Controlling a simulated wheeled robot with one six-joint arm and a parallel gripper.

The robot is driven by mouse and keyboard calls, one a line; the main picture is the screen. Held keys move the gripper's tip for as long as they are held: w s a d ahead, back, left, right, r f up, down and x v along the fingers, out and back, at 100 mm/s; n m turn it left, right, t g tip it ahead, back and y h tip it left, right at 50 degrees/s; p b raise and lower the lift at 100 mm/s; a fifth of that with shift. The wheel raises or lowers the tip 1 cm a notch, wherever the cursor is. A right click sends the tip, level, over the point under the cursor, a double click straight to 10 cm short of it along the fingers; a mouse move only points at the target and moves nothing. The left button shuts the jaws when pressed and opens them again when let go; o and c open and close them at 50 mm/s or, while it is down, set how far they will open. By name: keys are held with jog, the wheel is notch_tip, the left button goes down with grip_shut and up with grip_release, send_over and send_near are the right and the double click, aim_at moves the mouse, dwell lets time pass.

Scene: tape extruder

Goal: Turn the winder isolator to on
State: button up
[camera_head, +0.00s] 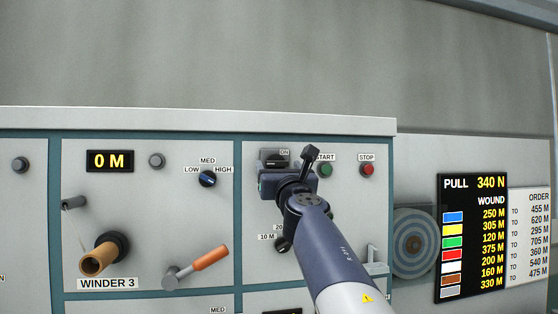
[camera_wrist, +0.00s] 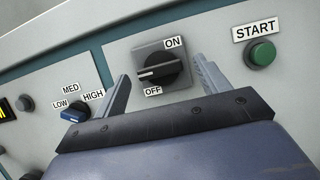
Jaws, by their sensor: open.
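The winder isolator (camera_wrist: 157,68) is a black rotary knob on a grey square plate, with ON at its upper right and OFF at its lower edge in the wrist view. A white mark on the knob points left, nearer to OFF than to ON. In the head view the isolator (camera_head: 275,154) is mostly hidden behind my arm. My gripper (camera_wrist: 162,70) is open and empty, with one finger on each side of the knob in the wrist view. I cannot tell whether the fingers touch it. My gripper (camera_head: 275,170) also shows in the head view, just below the isolator.
A green START button (camera_wrist: 262,52) is right of the isolator, with a red STOP button (camera_head: 367,170) beyond. A blue LOW-MED-HIGH selector (camera_head: 208,179) is to the left. An orange-handled lever (camera_head: 211,257) and the WINDER 3 spool (camera_head: 98,258) protrude lower left.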

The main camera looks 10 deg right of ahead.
jog(key=shift+w+r, duration=0.15)
jog(key=shift+w, duration=0.25)
jog(key=c, duration=1)
